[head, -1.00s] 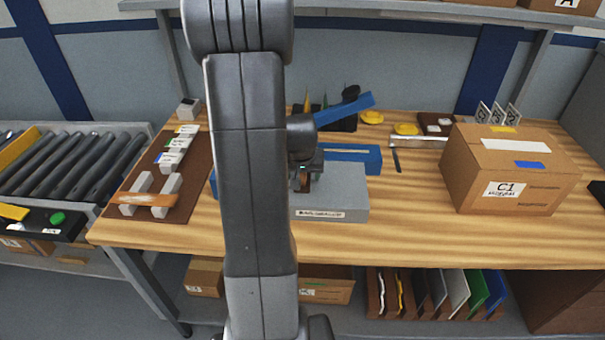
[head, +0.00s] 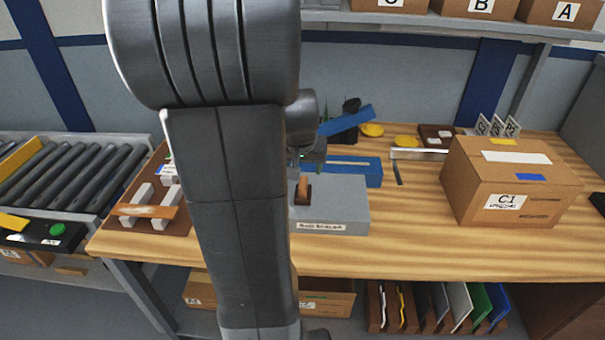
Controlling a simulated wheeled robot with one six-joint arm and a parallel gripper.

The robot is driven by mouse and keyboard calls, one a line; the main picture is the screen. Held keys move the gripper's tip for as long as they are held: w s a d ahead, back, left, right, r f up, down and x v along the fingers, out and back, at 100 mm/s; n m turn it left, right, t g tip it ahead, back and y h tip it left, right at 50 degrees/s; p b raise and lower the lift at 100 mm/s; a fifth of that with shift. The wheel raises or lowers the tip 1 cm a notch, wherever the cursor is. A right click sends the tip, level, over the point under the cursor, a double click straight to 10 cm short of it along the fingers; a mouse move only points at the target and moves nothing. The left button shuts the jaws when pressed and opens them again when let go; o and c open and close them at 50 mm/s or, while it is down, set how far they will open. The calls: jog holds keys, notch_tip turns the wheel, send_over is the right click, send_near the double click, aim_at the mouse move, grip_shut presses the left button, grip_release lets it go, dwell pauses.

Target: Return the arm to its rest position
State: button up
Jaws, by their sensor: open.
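My arm rises through the left middle of the head view and hides part of the bench behind it. My gripper (head: 312,152) shows only in part beside the arm, over the back of the bench; it is open, and I see nothing held in it. Below it, a grey block (head: 338,203) with a white label sits on the bench. A small orange-brown piece (head: 303,189) stands at the block's top, apart from the gripper. A blue block (head: 358,170) lies just behind.
A carton marked C1 (head: 507,185) stands at right on the wooden bench (head: 420,245). A brown board (head: 180,222) with grey blocks lies at left, partly hidden. A roller conveyor (head: 75,180) is further left. A shelf with cartons (head: 480,8) hangs above the back.

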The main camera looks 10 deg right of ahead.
aim_at(303, 183)
jog(key=shift+s+r, duration=0.2)
jog(key=shift+r, duration=0.25)
jog(key=shift+f, duration=0.1)
jog(key=x, duration=1.2)
jog(key=shift+f, duration=0.15)
jog(key=shift+r, duration=0.25)
jog(key=shift+f, duration=0.1)
